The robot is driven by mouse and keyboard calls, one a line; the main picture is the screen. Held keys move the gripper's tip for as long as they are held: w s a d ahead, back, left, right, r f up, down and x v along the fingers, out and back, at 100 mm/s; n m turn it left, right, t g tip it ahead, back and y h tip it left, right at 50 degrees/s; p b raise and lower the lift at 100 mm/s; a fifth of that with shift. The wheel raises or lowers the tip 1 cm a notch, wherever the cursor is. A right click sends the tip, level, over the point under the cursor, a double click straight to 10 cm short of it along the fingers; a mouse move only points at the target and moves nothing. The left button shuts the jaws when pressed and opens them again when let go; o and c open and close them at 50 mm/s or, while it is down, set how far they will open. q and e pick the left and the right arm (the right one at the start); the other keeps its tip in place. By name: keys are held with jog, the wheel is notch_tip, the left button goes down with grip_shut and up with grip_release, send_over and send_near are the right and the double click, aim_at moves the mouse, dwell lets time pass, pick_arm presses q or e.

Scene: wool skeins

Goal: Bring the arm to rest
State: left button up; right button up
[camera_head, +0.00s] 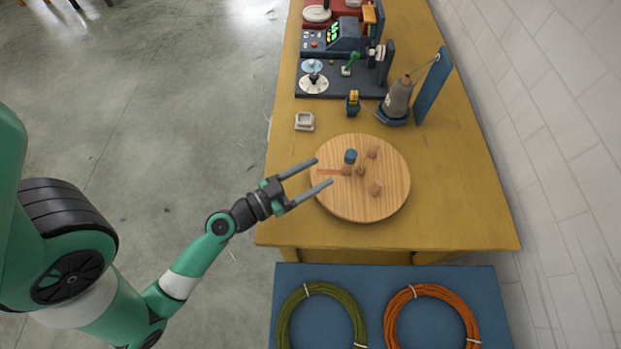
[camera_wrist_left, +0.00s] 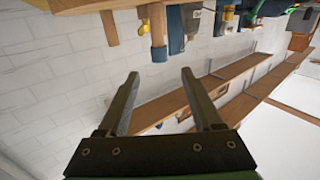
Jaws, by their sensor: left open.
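My left gripper (camera_head: 323,172) is open and empty at the left edge of the round wooden board (camera_head: 345,205), which lies on the yellow table. Its fingers point right in the head view. In the left wrist view the two open fingers of my left gripper (camera_wrist_left: 160,85) have nothing between them, with a white wall and wooden shelves behind. My right gripper is not in view.
Wooden pegs and a blue piece (camera_head: 350,156) stand on the board. A grey cone (camera_head: 398,98) stands behind it. A small white tray (camera_head: 304,121) and machines (camera_head: 335,78) sit farther back. Green (camera_head: 285,322) and orange (camera_head: 393,318) coils lie on a blue surface in front.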

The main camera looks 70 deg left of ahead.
pick_arm(q)
jog(key=shift+s+d, duration=0.15)
jog(key=shift+s, duration=0.45)
